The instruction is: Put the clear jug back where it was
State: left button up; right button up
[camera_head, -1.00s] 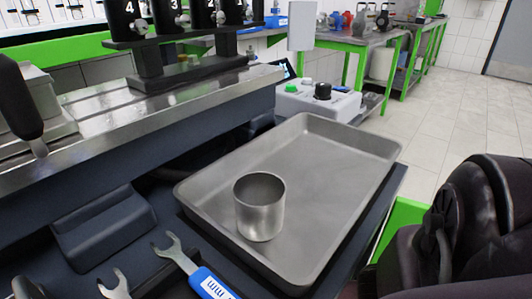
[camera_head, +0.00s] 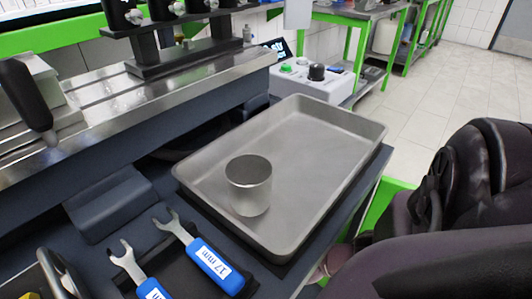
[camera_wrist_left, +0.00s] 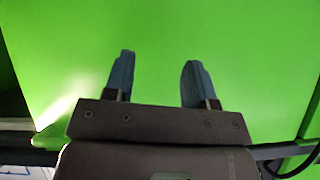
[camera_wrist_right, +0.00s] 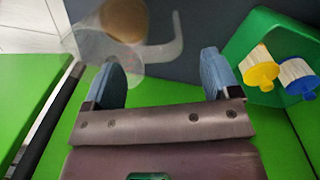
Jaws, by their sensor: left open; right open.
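A clear, see-through jug (camera_wrist_right: 97,48) with a handle shows at the upper left of the right wrist view. A brown round thing (camera_wrist_right: 126,18) shows at or behind it; I cannot tell which. My right gripper (camera_wrist_right: 158,62) is open, with nothing clearly between its fingers. The jug lies beyond its left finger; I cannot tell whether they touch. My left gripper (camera_wrist_left: 158,62) is open and empty in front of a plain green surface (camera_wrist_left: 230,35). I see no clear jug in the head view, and neither gripper's fingers show there.
A metal tray (camera_head: 310,135) on the dark bench holds a metal cup (camera_head: 249,188). Blue-handled wrenches (camera_head: 215,268) lie in front. A control box (camera_head: 312,80) stands behind. In the right wrist view, a green bin (camera_wrist_right: 240,45) holds yellow-ended (camera_wrist_right: 262,73) and blue-ended (camera_wrist_right: 302,87) parts.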

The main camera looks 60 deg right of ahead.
jog(key=r, duration=0.2)
jog(key=r+p, duration=0.1)
jog(key=r, duration=0.1)
jog(key=r+p, duration=0.1)
jog(key=r, duration=0.1)
jog(key=shift+w, duration=0.35)
jog(key=shift+s+r+p, duration=0.2)
jog(key=shift+p, duration=0.1)
jog(key=shift+a, duration=0.1)
